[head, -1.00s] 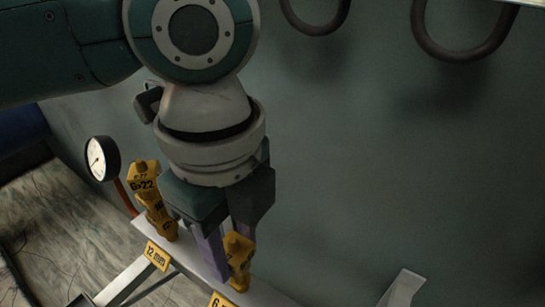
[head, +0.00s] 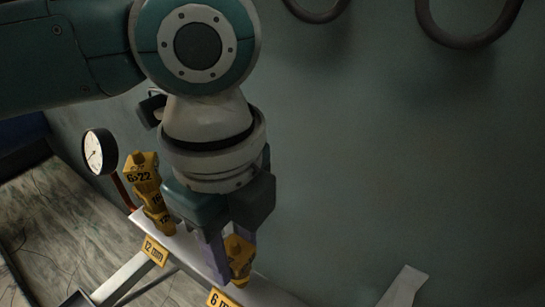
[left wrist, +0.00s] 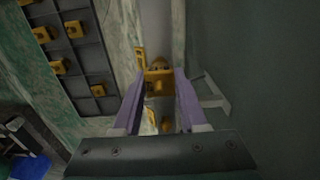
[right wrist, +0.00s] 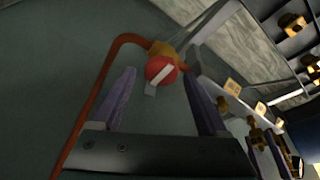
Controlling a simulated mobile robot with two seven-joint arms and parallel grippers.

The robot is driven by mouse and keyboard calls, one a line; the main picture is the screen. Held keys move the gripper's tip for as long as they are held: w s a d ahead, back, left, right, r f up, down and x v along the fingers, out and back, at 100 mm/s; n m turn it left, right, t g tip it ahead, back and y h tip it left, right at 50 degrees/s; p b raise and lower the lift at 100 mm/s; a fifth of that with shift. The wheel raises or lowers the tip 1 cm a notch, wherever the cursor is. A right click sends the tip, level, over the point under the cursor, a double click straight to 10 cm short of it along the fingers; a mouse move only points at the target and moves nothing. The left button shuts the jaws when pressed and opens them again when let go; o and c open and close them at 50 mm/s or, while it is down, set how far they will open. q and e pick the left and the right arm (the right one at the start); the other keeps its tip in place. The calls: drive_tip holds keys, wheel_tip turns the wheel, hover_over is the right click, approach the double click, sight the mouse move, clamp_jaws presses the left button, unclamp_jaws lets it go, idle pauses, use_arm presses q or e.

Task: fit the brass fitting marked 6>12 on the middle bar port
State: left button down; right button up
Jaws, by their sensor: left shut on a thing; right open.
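My left gripper (head: 232,257) is shut on a brass fitting (head: 241,262) just above or at the white bar (head: 275,293), behind the "6 mm" label. The fitting's marking is not legible. Whether it touches the bar port is hidden by the fingers and the fitting itself. The left wrist view shows the fitting (left wrist: 158,82) between the purple fingers. A stack of brass fittings (head: 145,190), the top one marked 6>22, stands upright on the bar by the "12 mm" label. My right gripper (right wrist: 160,76) is open, facing a red round part with a white stripe (right wrist: 161,71), apart from it.
A pressure gauge (head: 100,152) stands at the bar's left end. A compartment tray (left wrist: 88,62) holds several brass fittings. A copper-coloured pipe (right wrist: 97,88) bends toward the red part. Dark hoses (head: 468,38) hang on the wall at the upper right.

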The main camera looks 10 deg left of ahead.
use_arm(q)
drive_tip(key=shift+p, duration=0.35)
use_arm(e)
drive_tip(key=shift+r, duration=0.35)
use_arm(q)
drive_tip(key=shift+f, duration=0.7)
use_arm(e)
drive_tip(key=shift+a, duration=0.1)
use_arm(q)
drive_tip(key=shift+c, duration=1.8)
unclamp_jaws()
wheel_tip(320, 180, up, 10)
drive_tip(key=shift+f+p, duration=0.1)
drive_tip(key=shift+p, duration=0.35)
use_arm(e)
drive_tip(key=shift+r, duration=0.45)
use_arm(q)
wheel_tip(320, 180, up, 6)
drive_tip(key=p, duration=0.8)
use_arm(e)
wheel_tip(320, 180, up, 8)
use_arm(q)
drive_tip(key=shift+d, duration=0.1)
